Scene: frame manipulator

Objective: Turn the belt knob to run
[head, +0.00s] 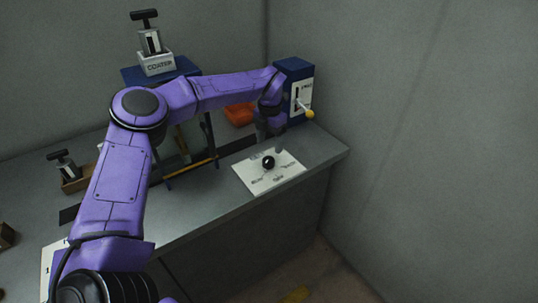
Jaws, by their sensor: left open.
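The belt knob (268,162) is a small black round knob with a light mark. It sits on a white panel (262,184) with several small labels, too small to read surely, near the right front of the bench. My left arm is purple and reaches across from the left. My left gripper (268,134) points down just above and behind the knob, open. It is partly hidden by the wrist, and I cannot tell whether the fingers touch the knob. My right gripper is not in view.
A blue box (294,66) with a yellow-tipped lever (309,114) stands right behind the gripper. A machine labelled COATER (157,64) stands at the back. An orange-red object (239,114) lies behind my forearm. A wooden holder (72,182) sits at left. The bench front right of my elbow is clear.

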